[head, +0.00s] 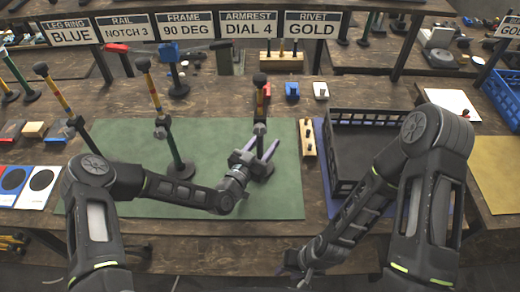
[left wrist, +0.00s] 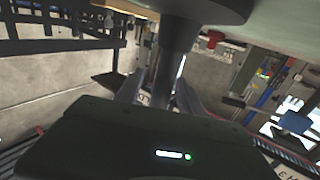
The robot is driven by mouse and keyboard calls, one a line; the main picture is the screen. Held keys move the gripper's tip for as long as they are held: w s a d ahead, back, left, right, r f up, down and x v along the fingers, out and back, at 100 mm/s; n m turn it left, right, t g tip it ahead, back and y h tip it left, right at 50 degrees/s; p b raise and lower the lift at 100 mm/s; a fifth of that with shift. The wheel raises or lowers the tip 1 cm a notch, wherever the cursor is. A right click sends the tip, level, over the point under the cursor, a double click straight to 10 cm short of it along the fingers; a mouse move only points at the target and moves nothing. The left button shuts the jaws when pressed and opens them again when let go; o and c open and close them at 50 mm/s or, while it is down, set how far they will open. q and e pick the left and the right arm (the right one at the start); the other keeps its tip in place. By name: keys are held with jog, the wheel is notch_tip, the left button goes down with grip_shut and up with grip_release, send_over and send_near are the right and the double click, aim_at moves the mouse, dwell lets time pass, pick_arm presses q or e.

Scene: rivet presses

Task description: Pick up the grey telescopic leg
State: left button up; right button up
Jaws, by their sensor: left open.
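The grey telescopic leg (head: 260,129) stands upright on the green mat (head: 225,133), with a black top, a yellow and red banded upper tube and a dark round base. My left gripper (head: 261,147) is open low at the leg, its two fingers reaching to either side of the post. In the left wrist view, the leg's dark post (left wrist: 178,40) and round base (left wrist: 205,8) appear upside down, in front of the open fingers (left wrist: 160,92). Contact cannot be told. My right gripper (head: 302,276) is low near the front edge; its jaws are unclear.
A similar leg with a green post (head: 170,148) stands left on the mat, and another banded leg (head: 62,95) is farther left. A wooden block with pegs (head: 307,138) and a black crate (head: 375,115) are to the right. Signs (head: 185,27) hang behind. The mat's front is clear.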

pick_arm(q)
jog(key=shift+c, duration=0.5)
grip_shut()
dwell(0.3)
jog(key=shift+r, duration=0.1)
dwell(0.8)
